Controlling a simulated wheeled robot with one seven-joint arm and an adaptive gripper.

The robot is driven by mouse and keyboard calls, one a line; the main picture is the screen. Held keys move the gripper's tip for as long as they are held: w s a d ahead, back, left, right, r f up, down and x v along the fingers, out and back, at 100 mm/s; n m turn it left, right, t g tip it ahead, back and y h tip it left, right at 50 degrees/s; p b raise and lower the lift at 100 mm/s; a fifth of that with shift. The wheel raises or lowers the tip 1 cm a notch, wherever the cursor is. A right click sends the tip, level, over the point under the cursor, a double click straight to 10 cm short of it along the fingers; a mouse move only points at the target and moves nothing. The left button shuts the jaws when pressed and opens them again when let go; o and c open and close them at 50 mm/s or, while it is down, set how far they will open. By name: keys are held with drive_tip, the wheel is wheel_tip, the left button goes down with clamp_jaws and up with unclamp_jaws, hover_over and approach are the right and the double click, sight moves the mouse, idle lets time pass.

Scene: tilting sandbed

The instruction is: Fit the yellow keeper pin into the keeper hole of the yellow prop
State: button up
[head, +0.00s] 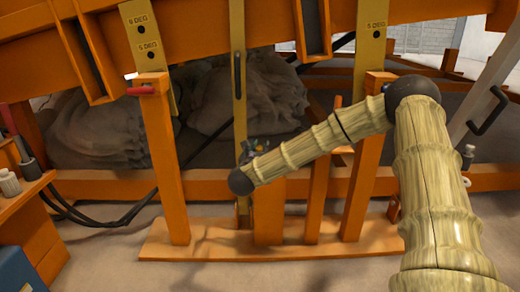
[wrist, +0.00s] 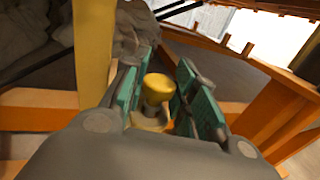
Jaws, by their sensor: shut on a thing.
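My gripper (wrist: 165,105) is shut on the yellow keeper pin (wrist: 157,88), whose round head shows between the green-lined fingers in the wrist view. In the head view my gripper (head: 256,149) is small, mostly hidden behind my arm, and the pin cannot be made out. A yellow upright bar, seemingly the yellow prop (head: 239,110), stands just left of my gripper, with a long dark slot near its top. It also shows at the left in the wrist view (wrist: 93,45), apart from the pin. I cannot make out the keeper hole.
Yellow plates marked in degrees hang at left (head: 145,50) and right (head: 371,45) above orange posts (head: 165,170). A red-handled pin (head: 147,90) sits atop the left post. The orange base plate (head: 200,245) lies below. Grey covered heaps (head: 110,120) lie behind. Black hoses run at left.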

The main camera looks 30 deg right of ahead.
drive_tip(key=shift+f, duration=0.2)
drive_tip(key=o, duration=1.1)
drive_tip(key=v, duration=1.2)
